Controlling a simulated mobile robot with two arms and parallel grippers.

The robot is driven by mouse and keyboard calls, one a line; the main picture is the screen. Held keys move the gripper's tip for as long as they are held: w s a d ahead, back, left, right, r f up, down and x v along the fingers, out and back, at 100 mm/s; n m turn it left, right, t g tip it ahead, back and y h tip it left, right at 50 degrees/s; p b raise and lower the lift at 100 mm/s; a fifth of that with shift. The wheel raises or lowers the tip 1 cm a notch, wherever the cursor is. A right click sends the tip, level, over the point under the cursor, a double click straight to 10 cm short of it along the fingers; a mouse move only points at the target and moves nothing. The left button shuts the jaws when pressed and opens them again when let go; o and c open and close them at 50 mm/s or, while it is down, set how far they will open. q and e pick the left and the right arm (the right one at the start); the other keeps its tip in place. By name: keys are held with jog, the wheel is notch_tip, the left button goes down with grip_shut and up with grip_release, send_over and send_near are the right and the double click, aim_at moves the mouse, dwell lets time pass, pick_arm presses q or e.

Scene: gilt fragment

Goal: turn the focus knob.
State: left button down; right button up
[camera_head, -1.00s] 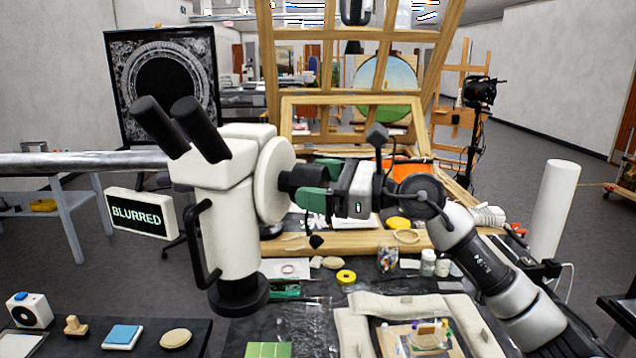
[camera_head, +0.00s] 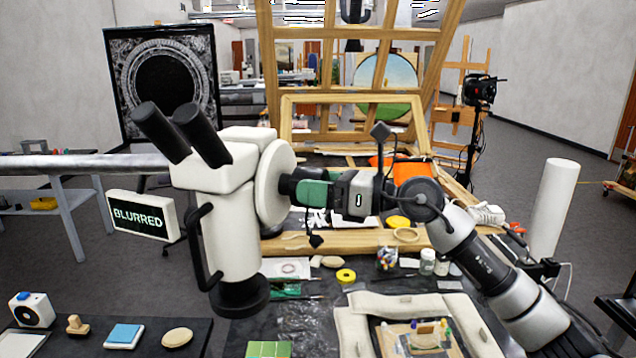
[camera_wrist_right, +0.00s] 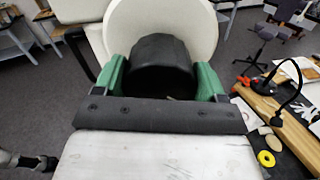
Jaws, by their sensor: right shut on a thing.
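A white microscope (camera_head: 232,235) with black eyepieces stands at the left of the middle. Its black focus knob (camera_head: 288,186) sticks out to the right from a round white disc (camera_head: 276,184). My right gripper (camera_head: 300,190), with green fingers, is shut on the knob. In the right wrist view the knob (camera_wrist_right: 162,66) lies between the two green fingers (camera_wrist_right: 161,78), with the white disc behind it. A sign on the microscope's left (camera_head: 140,215) reads BLURRED. My left gripper is not in view.
A dark bench below holds a yellow tape ring (camera_head: 346,276), small jars (camera_head: 427,262) and a padded tray (camera_head: 405,306). A wooden frame (camera_head: 352,120) stands behind. A metal boom (camera_head: 80,165) runs left from the microscope. A white cylinder (camera_head: 553,208) stands at the right.

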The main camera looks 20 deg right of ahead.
jog(key=shift+m+p, duration=0.3)
jog(key=shift+m, duration=0.5)
jog(key=o, duration=0.9)
jog(key=shift+o, duration=0.2)
jog(key=shift+s+d+f+b, duration=0.2)
jog(key=shift+s+d+b, duration=0.05)
jog(key=shift+d+b, duration=0.2)
jog(key=b+v, duration=0.5)
jog(key=v, duration=0.5)
jog(key=shift+r, duration=0.2)
